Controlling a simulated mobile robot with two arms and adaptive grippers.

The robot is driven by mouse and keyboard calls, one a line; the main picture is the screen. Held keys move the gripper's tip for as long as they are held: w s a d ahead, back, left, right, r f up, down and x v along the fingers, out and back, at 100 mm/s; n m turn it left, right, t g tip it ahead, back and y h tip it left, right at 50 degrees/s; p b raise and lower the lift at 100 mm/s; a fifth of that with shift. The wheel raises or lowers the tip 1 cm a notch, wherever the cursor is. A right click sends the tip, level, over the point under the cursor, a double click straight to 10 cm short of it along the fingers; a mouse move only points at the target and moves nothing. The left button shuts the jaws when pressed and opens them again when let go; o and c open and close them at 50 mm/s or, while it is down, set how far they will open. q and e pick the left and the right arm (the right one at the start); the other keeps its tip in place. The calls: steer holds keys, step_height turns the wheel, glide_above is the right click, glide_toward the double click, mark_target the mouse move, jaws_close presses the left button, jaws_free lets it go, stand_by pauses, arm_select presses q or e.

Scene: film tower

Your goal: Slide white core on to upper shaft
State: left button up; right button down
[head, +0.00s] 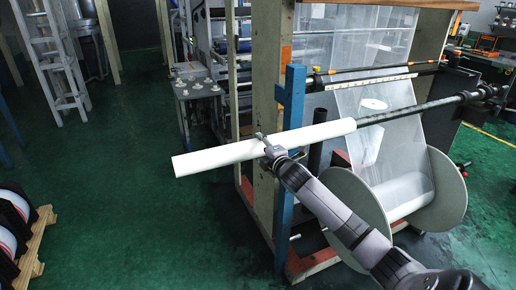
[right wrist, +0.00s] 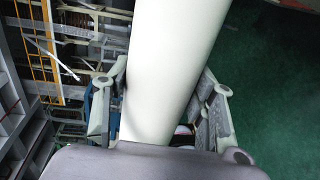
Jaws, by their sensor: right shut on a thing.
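The white core (head: 220,157) is a long tube held nearly level, its left end out over the open floor. My right gripper (head: 266,143) is shut on the core near its middle. In the right wrist view the core (right wrist: 163,70) lies between the two fingers of the gripper (right wrist: 160,105). The core's right end meets the dark upper shaft (head: 420,108) and lines up with it; the shaft seems to run into the core, but how far is hidden. My left gripper is not in view.
A blue post (head: 291,120) and a beige post (head: 266,100) of the machine frame stand close by the core. A film roll with large round flanges (head: 440,195) sits below the shaft. A small table (head: 200,88) stands behind.

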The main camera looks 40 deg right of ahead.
mark_target(322, 136)
steer(key=shift+s+d+r, duration=0.1)
steer(key=shift+s+d, duration=0.15)
steer(key=shift+d, duration=0.75)
steer(key=shift+s+d+r, duration=0.1)
steer(key=shift+s+d, duration=0.15)
steer(key=shift+d, duration=0.75)
steer(key=shift+d+p, duration=0.25)
steer(key=shift+p, duration=0.05)
steer(key=s+d, duration=0.1)
steer(key=d, duration=0.4)
steer(key=s+d, duration=0.1)
steer(key=d, duration=0.5)
steer(key=s+d+b, duration=0.1)
steer(key=s+d, duration=0.1)
steer(key=d, duration=0.4)
steer(key=shift+d+f, duration=0.1)
steer(key=shift+f, duration=0.15)
steer(key=shift+r, duration=0.1)
